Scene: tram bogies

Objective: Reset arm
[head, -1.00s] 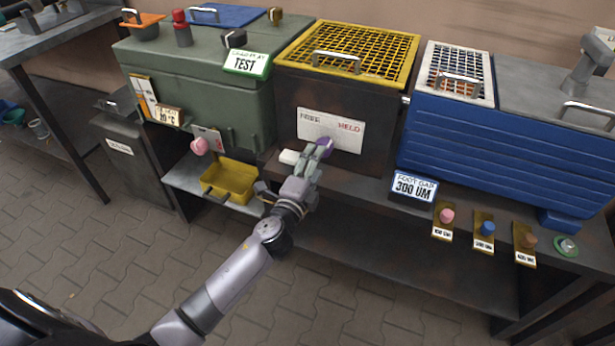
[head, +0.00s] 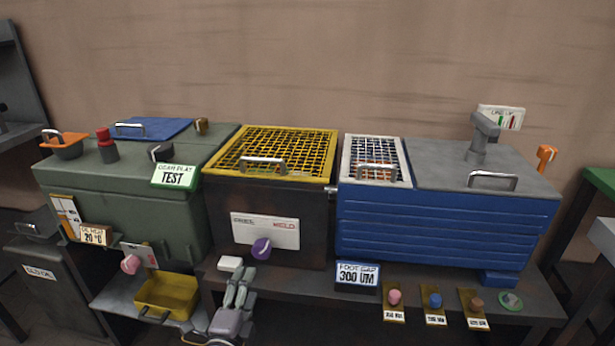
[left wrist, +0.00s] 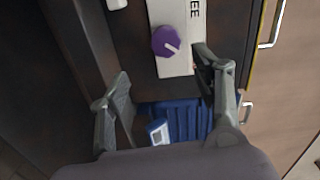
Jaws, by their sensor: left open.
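My left gripper (head: 240,270) is at the lower middle of the head view, its fingers pointing up toward the dark box with the yellow mesh lid. In the left wrist view its two fingers (left wrist: 162,75) stand wide apart with nothing between them. A purple knob (head: 261,248) with a pale pointer line sits at the lower edge of a white FREE/HELD plate (head: 265,231). The knob also shows in the left wrist view (left wrist: 166,41), beyond the fingers and apart from them. My right gripper is not in view.
A white block (head: 230,264) lies left of the knob, close to my fingers. A yellow tray (head: 167,296) stands at lower left. A FOOT GAP 300 UM sign (head: 358,275) and several coloured knobs line the bench front at right. The wall above is bare.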

